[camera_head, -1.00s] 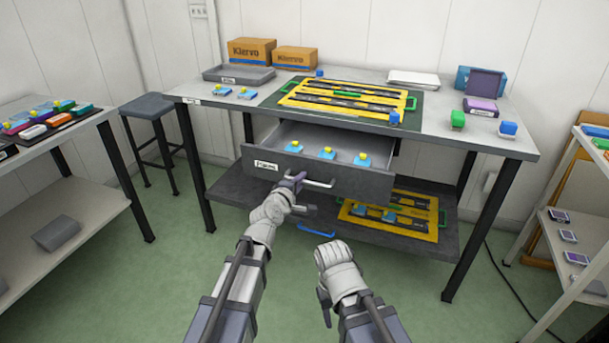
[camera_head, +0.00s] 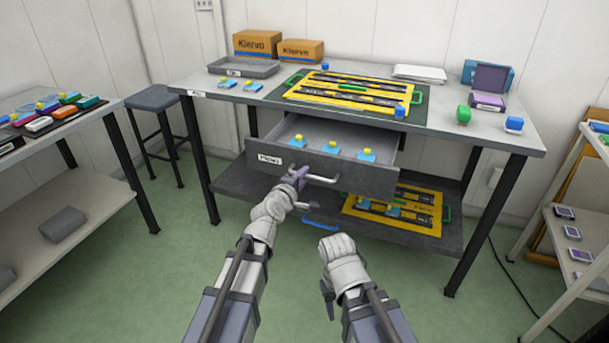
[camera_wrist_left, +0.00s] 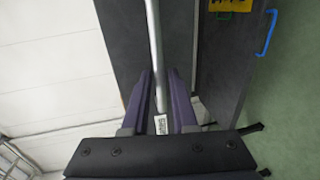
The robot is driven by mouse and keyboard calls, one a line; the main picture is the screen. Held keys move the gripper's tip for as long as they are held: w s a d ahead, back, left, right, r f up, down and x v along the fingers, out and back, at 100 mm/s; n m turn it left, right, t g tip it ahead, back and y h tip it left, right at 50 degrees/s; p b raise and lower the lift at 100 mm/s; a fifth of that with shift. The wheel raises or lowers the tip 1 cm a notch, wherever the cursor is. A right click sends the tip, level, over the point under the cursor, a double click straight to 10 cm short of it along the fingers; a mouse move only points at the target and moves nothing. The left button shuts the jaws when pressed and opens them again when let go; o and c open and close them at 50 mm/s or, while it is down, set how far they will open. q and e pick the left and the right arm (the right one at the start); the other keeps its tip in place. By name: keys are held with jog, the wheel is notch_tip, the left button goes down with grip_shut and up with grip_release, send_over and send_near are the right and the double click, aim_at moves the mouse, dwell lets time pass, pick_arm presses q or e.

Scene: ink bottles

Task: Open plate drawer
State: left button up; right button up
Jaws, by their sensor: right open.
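The plate drawer (camera_head: 350,172) is grey with a white label (camera_head: 269,160) and hangs under the tabletop. It stands open, with several blue pieces with yellow tops (camera_head: 332,147) inside. Its bar handle (camera_head: 322,180) is on the front. My left gripper (camera_head: 300,173) is at the handle's left end. My right gripper (camera_head: 327,298) is open and empty, low in front of the table.
The table (camera_head: 480,136) carries a yellow frame (camera_head: 350,84), a grey tray (camera_head: 243,68) and boxes. A lower shelf (camera_head: 235,190) holds another yellow frame (camera_head: 440,208). A stool (camera_head: 152,98) stands left. Side shelves flank both sides. Green floor is free in front.

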pick_arm(q)
jog(key=p+v, duration=0.1)
jog(key=v, duration=0.5)
jog(key=shift+s, duration=0.3)
jog(key=s+d+f+m+g, duration=0.7)
jog(key=s+f+m+g, duration=0.2)
jog(key=s+f+m, duration=0.35)
jog(key=s+a+f+m+g+y, duration=0.2)
jog(key=s+a+m+g+y, duration=0.1)
jog(key=s, duration=0.3)
jog(key=s+a+f+m+g+y, duration=0.3)
jog(key=s, duration=0.3)
notch_tip(320, 180, up, 29)
jog(key=p, duration=2.9)
